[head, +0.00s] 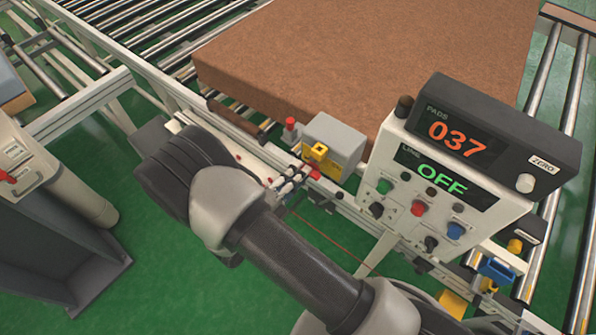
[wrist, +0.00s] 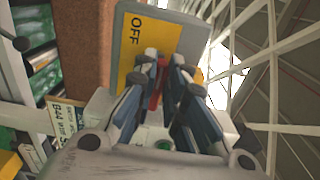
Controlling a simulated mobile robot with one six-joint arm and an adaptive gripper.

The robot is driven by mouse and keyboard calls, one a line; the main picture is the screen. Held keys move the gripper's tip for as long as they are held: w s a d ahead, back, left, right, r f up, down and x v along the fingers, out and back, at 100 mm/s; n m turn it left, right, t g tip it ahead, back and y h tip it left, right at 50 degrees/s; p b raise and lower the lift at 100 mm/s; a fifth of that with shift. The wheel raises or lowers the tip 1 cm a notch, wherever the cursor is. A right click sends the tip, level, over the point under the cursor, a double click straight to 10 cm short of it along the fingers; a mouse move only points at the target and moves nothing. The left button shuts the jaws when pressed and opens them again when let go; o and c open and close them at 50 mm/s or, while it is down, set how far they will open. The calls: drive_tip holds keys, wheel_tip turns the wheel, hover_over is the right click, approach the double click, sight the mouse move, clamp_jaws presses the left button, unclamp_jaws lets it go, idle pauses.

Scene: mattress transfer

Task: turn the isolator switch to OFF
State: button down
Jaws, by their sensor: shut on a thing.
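The isolator switch is a grey box (head: 338,138) with a yellow face, mounted on the conveyor's side rail in the head view. In the wrist view its yellow plate (wrist: 131,52) fills the upper middle, with the word OFF printed sideways on it. A red handle (wrist: 155,97) shows between my fingers, partly hidden by them. My gripper (wrist: 167,66) is shut on this handle, its fingertips close to the plate. In the head view my fingers (head: 291,179) reach the box from the left, and my arm hides much of the gripper. The handle's exact angle is hard to tell.
A brown mattress pad (head: 370,60) lies on the rollers behind the switch. A control panel (head: 437,165) stands to the right, its displays reading PADS 037 and LINE OFF. A red mushroom-like button (head: 290,124) sits left of the box. Rails run close around my gripper.

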idle(0.5)
drive_tip(key=c, duration=1.6)
unclamp_jaws()
drive_tip(key=shift+c, duration=0.2)
drive_tip(key=shift+s, duration=0.1)
drive_tip(key=v, duration=1.2)
